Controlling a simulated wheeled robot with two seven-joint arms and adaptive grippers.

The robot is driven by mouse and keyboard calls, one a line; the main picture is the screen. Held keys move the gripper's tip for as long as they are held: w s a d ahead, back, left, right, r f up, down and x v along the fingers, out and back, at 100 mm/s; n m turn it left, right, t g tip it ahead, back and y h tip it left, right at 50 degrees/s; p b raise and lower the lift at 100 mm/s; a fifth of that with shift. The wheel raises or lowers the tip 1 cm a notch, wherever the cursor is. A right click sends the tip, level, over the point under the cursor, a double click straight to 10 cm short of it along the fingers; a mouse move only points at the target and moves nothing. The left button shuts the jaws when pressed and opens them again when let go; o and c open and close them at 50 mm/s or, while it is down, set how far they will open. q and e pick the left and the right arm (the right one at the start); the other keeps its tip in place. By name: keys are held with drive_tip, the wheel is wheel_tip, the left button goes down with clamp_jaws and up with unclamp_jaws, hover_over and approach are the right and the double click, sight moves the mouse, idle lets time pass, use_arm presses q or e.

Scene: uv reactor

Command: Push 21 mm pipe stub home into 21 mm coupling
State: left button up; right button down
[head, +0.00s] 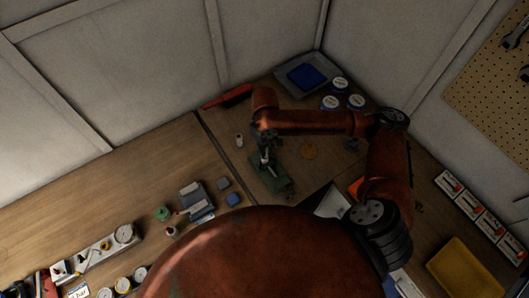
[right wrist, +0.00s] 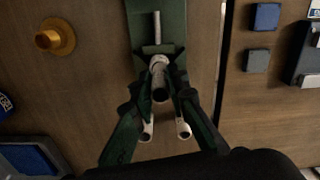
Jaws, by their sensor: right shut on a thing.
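My right gripper (right wrist: 160,82) is shut on a short grey pipe stub (right wrist: 160,90), whose dark round end faces the camera in the right wrist view. A paler collar (right wrist: 158,62), which looks like the coupling, is at the stub's far end by the green fixture (right wrist: 172,16). Whether the stub is seated in it, and how deep, I cannot tell. A thin metal rod (right wrist: 157,28) lies along the fixture beyond. In the head view my right gripper (head: 265,142) is over the green fixture (head: 281,186), and the joint is too small to read. My left gripper is not in view.
A brass-coloured flanged piece (right wrist: 55,37) stands beside the fixture. A small pale fitting (head: 240,140) is left of it. A red tool (head: 228,97), a tray with a blue insert (head: 318,71) and several white-lidded tins (head: 340,84) are behind.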

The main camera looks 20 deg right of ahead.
drive_tip(key=shift+w+f, duration=0.35)
drive_tip(key=shift+f, duration=0.05)
drive_tip(key=shift+s+f, duration=0.1)
drive_tip(key=shift+f, duration=1.65)
drive_tip(key=c, duration=2)
unclamp_jaws()
drive_tip(key=shift+d, duration=0.1)
drive_tip(key=shift+o, duration=0.6)
drive_tip(key=shift+w+r, duration=0.15)
drive_tip(key=shift+w, duration=0.05)
